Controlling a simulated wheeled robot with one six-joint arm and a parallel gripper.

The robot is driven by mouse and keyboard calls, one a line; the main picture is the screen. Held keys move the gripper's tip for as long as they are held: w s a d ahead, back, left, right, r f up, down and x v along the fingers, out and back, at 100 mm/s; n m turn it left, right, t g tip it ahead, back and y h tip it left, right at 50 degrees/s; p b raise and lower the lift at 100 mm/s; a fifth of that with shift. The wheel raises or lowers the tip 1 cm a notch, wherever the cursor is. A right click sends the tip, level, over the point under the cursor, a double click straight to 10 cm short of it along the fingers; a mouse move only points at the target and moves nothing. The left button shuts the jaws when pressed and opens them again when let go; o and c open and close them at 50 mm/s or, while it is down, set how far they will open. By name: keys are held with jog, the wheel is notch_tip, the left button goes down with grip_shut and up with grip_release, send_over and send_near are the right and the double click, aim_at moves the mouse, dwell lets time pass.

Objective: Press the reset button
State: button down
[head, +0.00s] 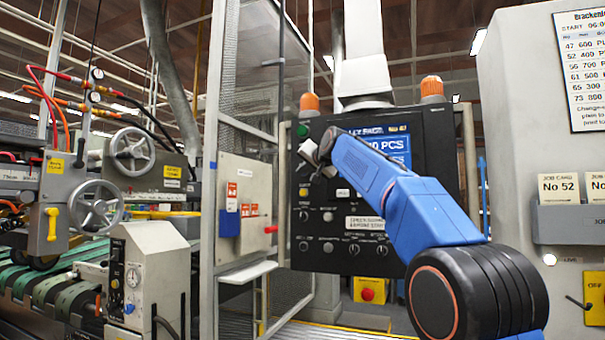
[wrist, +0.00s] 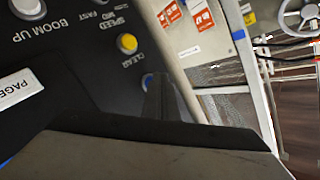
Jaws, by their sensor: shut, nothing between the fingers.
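The black control panel (head: 335,222) carries several buttons and knobs and a blue screen. In the wrist view, a yellow button (wrist: 127,43) sits beside the word CLEAR. A blue button (wrist: 147,80) shows just beyond my fingertips and is partly hidden by them. No label reading RESET can be made out, so I cannot tell which button it is. My gripper (head: 313,156) is shut and empty in front of the panel's upper left part; its fingers (wrist: 164,98) also show in the wrist view. I cannot tell whether they touch the panel.
A green button (head: 303,131) is on the panel's upper left corner. Orange beacons (head: 309,104) stand on top. A mesh guard frame (head: 210,180) and a grey box with red labels (head: 245,200) are left of the panel. A grey cabinet (head: 520,120) stands at right.

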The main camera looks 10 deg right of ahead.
dwell(0.4)
jog(key=shift+s+a, duration=0.45)
jog(key=shift+s, duration=0.2)
jog(key=shift+s+a, duration=0.75)
jog(key=shift+s, duration=0.3)
jog(key=shift+s+a, duration=0.75)
jog(key=shift+s, duration=0.25)
jog(key=s+d+f+n+g+h, duration=0.1)
jog(key=s+d+f+n+g, duration=0.1)
jog(key=s+f, duration=1.6)
jog(key=s+d+f+n+g, duration=0.1)
jog(key=s+f+g, duration=0.4)
jog(key=s+f, duration=1.3)
jog(key=s+d+f+n+g+h, duration=0.1)
jog(key=s+d+f+g, duration=0.3)
jog(key=s+f, duration=1.4)
notch_tip(320, 180, down, 8)
jog(key=shift+r+n+h, duration=0.2)
jog(key=shift+n+h, duration=0.1)
jog(key=shift+n, duration=0.5)
jog(key=shift+d, duration=0.1)
